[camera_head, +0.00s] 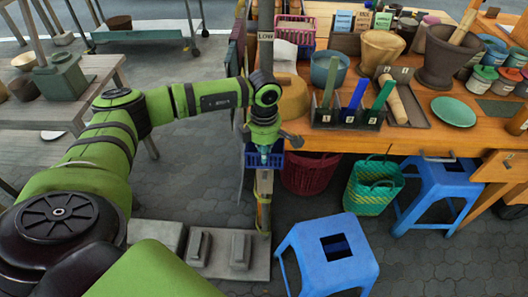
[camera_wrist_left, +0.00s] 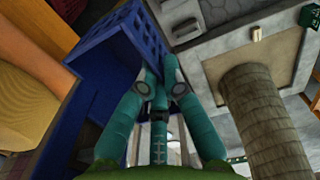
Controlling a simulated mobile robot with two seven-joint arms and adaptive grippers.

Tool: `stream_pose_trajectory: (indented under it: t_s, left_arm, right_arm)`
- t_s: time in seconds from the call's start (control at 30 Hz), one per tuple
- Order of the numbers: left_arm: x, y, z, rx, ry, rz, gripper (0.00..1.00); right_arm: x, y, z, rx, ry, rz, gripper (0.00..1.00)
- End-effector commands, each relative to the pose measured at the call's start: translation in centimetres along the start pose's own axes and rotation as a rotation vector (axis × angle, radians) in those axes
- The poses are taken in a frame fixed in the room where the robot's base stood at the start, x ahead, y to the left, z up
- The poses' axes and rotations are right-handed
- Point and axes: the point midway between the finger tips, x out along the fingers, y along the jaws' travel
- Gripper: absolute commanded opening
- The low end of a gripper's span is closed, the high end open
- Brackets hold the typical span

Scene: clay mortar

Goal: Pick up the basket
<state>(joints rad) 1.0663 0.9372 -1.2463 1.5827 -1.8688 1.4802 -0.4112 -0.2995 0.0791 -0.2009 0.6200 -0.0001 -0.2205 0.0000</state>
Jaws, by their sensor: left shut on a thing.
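A small blue basket (camera_head: 279,155) with slotted walls is at the left front edge of the wooden table, below the tabletop. My left gripper (camera_head: 265,155) points down at it and partly covers it. In the left wrist view the blue basket (camera_wrist_left: 112,48) fills the upper left, tilted in the picture. The teal fingers of my left gripper (camera_wrist_left: 158,82) are closed together at the basket's edge. Whether anything bears the basket from below is hidden. My right gripper is not in view.
A dark red basket (camera_head: 310,174) and a green basket (camera_head: 372,186) stand under the table (camera_head: 340,140). A pink basket (camera_head: 295,32) is on top. A post (camera_head: 264,185) is close to my gripper. A blue stool (camera_head: 327,260) stands in front.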

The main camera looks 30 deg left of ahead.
Motion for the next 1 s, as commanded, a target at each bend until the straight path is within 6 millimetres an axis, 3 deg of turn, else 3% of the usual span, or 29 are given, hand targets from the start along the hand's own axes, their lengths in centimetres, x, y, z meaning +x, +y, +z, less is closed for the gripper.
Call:
stream_pose_trajectory:
  t_s: [0.27, 0.7, 1.0]
  left_arm:
    - [-2.0, -3.4, -0.1, 0.003, 0.000, 0.003, 0.00]
    - [-6.0, -10.8, -0.1, 0.003, 0.000, 0.004, 0.00]
    - [-7.3, -12.9, -0.1, -0.001, 0.001, 0.002, 0.00]
  right_arm:
    - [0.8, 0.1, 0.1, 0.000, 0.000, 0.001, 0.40]
    - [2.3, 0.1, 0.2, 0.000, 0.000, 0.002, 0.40]
    - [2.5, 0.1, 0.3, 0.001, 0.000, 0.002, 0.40]
